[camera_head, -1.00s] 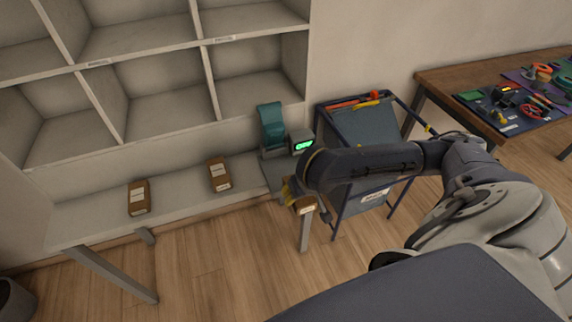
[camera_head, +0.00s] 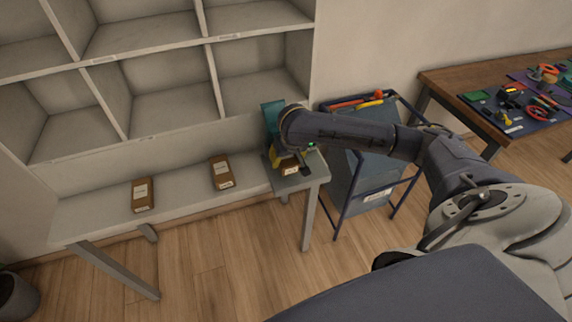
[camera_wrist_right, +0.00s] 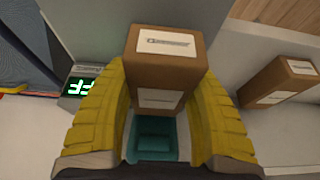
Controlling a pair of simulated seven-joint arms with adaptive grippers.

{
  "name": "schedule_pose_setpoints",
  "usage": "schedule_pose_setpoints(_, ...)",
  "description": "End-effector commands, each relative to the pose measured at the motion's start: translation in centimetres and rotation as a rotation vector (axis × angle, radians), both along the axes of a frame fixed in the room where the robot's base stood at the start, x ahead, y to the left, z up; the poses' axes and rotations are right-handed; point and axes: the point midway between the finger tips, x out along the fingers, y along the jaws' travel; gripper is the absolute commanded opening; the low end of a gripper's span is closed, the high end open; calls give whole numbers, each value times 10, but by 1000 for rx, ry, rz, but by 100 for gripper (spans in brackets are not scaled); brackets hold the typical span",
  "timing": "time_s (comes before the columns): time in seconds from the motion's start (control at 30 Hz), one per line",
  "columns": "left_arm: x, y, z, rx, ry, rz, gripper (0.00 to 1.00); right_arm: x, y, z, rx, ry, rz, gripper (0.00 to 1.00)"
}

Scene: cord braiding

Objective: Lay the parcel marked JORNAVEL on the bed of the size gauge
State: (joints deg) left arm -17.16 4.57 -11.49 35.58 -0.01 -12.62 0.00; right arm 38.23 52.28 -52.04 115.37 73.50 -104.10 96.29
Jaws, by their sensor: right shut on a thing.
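My right gripper (camera_head: 283,160) is shut on a brown parcel (camera_head: 290,169), which also shows in the right wrist view (camera_wrist_right: 165,72) between the yellow fingers. It has white labels; their print is too small to read. The size gauge has a teal part (camera_head: 270,114), a small display (camera_wrist_right: 78,86) with green characters and a grey bed (camera_head: 300,184). The held parcel is over the bed; I cannot tell whether it touches it. My arm partly hides the gauge in the head view. My left gripper is not in view.
Two other brown parcels lie on the shelf counter, one in the middle (camera_head: 221,172) and one further left (camera_head: 142,194). A blue-framed cart (camera_head: 362,180) stands right of the gauge. A wooden table (camera_head: 440,84) with tools is at far right. Pigeonholes (camera_head: 170,85) above are empty.

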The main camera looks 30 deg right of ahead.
Motion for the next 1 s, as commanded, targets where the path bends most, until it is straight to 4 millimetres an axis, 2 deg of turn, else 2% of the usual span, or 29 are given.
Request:
schedule_pose_setpoints(0.3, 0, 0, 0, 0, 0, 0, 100, -1, 1, -32, 2, 3, -1, 24)
schedule_pose_setpoints(0.7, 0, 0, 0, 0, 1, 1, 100, -1, 0, -35, -1, 1, 0, 24)
schedule_pose_setpoints(0.73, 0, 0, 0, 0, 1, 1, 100, -1, 0, -35, -1, 1, 0, 57)
schedule_pose_setpoints(0.9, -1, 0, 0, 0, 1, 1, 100, -1, 0, -35, 0, 1, 0, 75)
schedule_pose_setpoints(1.0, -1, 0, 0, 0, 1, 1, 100, -1, 0, -35, 0, 1, 0, 75)
